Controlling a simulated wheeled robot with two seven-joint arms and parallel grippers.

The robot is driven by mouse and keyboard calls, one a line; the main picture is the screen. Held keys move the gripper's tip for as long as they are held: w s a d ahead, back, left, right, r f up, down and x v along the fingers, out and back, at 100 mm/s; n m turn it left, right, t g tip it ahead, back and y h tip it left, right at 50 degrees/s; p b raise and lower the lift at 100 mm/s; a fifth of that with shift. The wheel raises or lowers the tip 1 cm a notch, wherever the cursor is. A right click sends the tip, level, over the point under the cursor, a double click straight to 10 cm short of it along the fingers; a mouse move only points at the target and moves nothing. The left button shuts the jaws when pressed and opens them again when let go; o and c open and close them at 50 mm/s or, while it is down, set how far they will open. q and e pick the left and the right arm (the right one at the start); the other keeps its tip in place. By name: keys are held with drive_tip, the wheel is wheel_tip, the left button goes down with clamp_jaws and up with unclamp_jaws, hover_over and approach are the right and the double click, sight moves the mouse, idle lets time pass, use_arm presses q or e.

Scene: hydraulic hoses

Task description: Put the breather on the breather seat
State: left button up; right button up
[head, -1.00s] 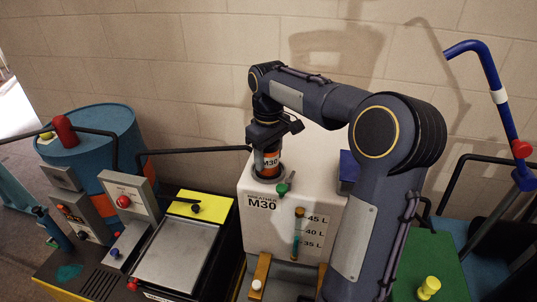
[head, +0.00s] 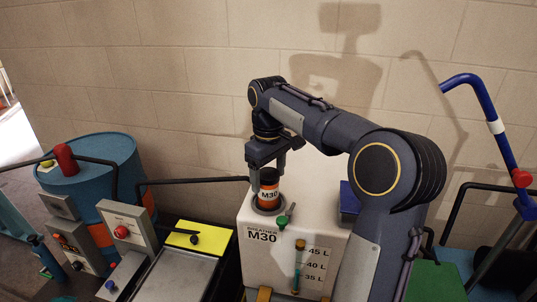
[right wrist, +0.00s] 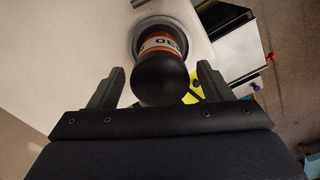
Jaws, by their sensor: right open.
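The breather (head: 269,192) is a black-capped cylinder with an orange band marked M30. It stands upright in the round grey breather seat (head: 268,207) on top of the white tank. In the right wrist view the breather (right wrist: 161,72) shows its black cap toward me, with the seat ring (right wrist: 140,29) around its far end. My right gripper (head: 267,174) is directly above the breather. Its fingers (right wrist: 159,84) are open, one on each side of the cap, with gaps between. My left gripper is not in view.
The white tank (head: 290,246) carries a green knob (head: 282,220) and a level gauge (head: 299,262) at its front. A black bar (head: 190,180) reaches the tank from the left. A blue drum (head: 95,170) and control boxes stand left.

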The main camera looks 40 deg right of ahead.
wheel_tip(320, 180, up, 8)
drive_tip(key=shift+f, duration=0.25)
drive_tip(key=shift+r, duration=0.25)
drive_tip(key=shift+s, duration=0.15)
drive_tip(key=s+a+f+m+t+y, duration=0.2)
drive_tip(key=s+a+f, duration=0.5)
drive_tip(key=s, duration=0.3)
drive_tip(key=s+a+f+m+t+y, duration=0.1)
drive_tip(key=s+a+f+t, duration=0.2)
drive_tip(key=s+a+f, duration=0.5)
drive_tip(key=s+a, duration=0.2)
drive_tip(key=s, duration=0.1)
drive_tip(key=shift+s+a+f+m+t+y, duration=0.2)
drive_tip(key=shift+f+m+t+y, duration=0.1)
drive_tip(key=shift+m+y, duration=0.1)
